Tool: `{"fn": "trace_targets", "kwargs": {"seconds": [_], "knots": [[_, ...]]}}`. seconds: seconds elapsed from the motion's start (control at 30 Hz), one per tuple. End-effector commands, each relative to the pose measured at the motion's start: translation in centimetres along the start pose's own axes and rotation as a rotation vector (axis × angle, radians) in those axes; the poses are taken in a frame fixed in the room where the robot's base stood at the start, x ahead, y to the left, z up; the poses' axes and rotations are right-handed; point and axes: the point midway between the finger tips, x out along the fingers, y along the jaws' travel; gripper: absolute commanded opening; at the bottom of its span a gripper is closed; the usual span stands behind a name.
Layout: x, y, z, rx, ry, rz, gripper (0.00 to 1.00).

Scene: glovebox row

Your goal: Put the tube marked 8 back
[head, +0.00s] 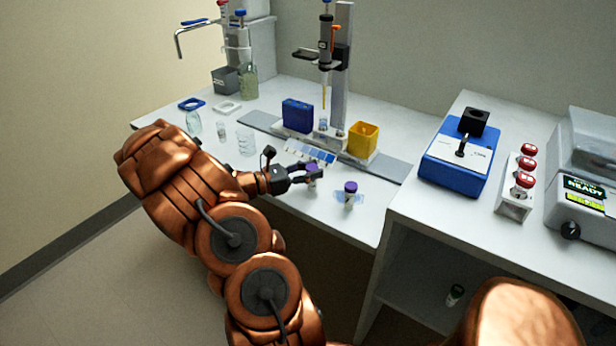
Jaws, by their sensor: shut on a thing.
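My gripper (305,175) is shut on a tube with a purple cap (312,169) over the front part of the bench. The fingers hide part of this tube, and I cannot read a mark on it. A second purple-capped tube (350,190) stands upright to the right, on a light blue patch. Its mark is too small to read. A low rack with blue and white squares (312,151) lies just behind my gripper. I cannot tell whether the held tube touches the bench.
A blue box (298,115), a pipette stand (343,70) and a yellow bin (363,138) stand behind. Clear glassware (245,142) is at left. A blue mixer (457,155) and red-capped bottles (524,180) stand on the right bench. A small dark-capped vial (454,295) is on the shelf below.

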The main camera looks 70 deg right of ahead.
Motion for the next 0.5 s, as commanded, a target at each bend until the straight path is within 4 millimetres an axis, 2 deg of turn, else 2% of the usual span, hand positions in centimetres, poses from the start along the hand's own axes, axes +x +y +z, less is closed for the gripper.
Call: {"fn": "trace_targets", "kwargs": {"seconds": [0.03,0.47,0.5], "knots": [[0.07,-0.03,-0.5,0.0,0.0,-0.001,0.02],[-0.06,-0.04,-0.76,-0.001,0.0,0.001,0.02],[-0.06,-0.04,-0.76,-0.001,0.0,0.001,0.35]]}}
